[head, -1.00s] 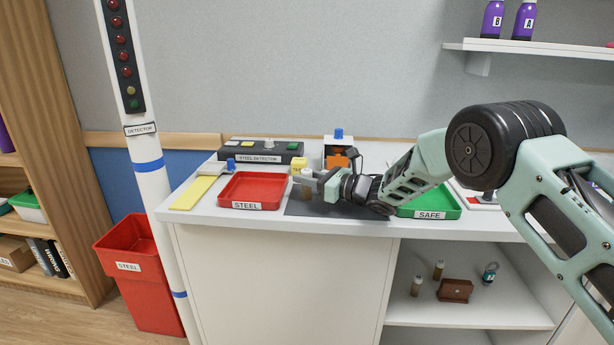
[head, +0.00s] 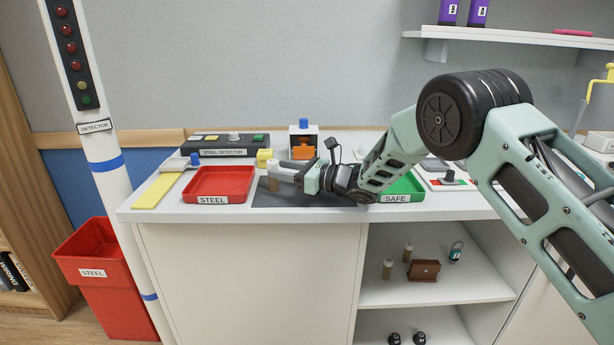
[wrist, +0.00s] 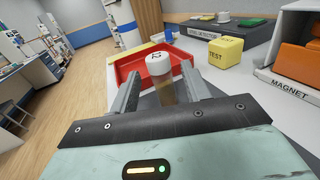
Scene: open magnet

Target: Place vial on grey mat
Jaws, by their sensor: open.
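A vial with a tan body (head: 272,184) and a white cap stands upright at the left part of the grey mat (head: 310,199). The vial also shows in the wrist view (wrist: 160,66), cap towards the camera, between my two fingers. My gripper (head: 285,172) is open around the vial, low over the mat. In the wrist view my gripper (wrist: 163,90) shows a gap on the right of the vial; contact on the left cannot be told. The vial's base is partly hidden.
A red STEEL tray (head: 219,184) lies left of the mat, and a green SAFE tray (head: 405,187) right, partly behind my arm. A yellow TEST block (head: 264,157) and an orange magnet unit (head: 303,147) stand behind.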

